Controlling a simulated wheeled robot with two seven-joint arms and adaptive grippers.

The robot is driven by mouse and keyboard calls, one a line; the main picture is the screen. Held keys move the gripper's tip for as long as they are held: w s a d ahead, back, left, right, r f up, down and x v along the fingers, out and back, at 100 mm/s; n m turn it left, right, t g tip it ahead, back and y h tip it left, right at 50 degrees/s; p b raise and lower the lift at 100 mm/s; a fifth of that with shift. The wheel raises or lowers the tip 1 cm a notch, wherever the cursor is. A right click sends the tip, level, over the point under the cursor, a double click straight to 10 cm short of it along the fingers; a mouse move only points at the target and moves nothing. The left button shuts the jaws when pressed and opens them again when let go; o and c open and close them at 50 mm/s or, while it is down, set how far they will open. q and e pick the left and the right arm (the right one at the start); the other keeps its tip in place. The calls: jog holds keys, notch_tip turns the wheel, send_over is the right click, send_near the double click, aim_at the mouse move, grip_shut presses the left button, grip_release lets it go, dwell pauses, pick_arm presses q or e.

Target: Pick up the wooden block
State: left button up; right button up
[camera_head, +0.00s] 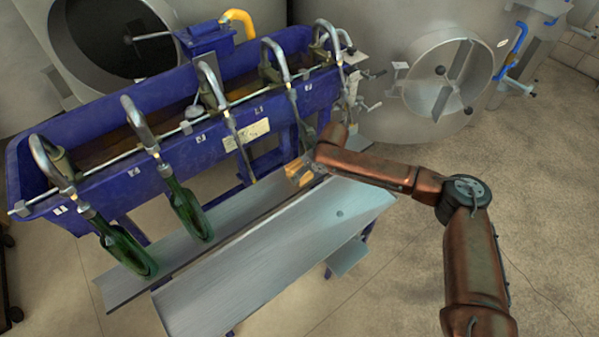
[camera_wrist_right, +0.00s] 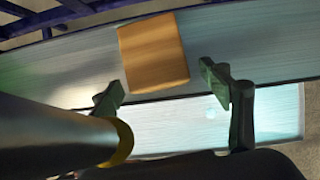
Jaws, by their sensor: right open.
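The wooden block (camera_head: 297,170) is light orange-brown and sits on the rear metal shelf below the blue trough, partly hidden by my right gripper in the head view. In the right wrist view the wooden block (camera_wrist_right: 152,52) lies whole and slightly tilted on the grey metal surface. My right gripper (camera_wrist_right: 160,88) is open and empty. Its two green-grey fingertips are spread to either side of the block's near end, with the block just ahead of them. My left gripper is not in view.
A blue filling trough (camera_head: 180,155) with curved metal spouts stands behind the shelves. Green bottles (camera_head: 187,212) hang under spouts to the left. The front metal shelf (camera_head: 270,265) is bare. Large steel tanks (camera_head: 395,50) stand behind, and the floor at right is open.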

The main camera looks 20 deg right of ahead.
jog(key=shift+c, duration=0.4)
jog(key=c, duration=1.7)
jog(key=shift+r, duration=0.1)
grip_shut()
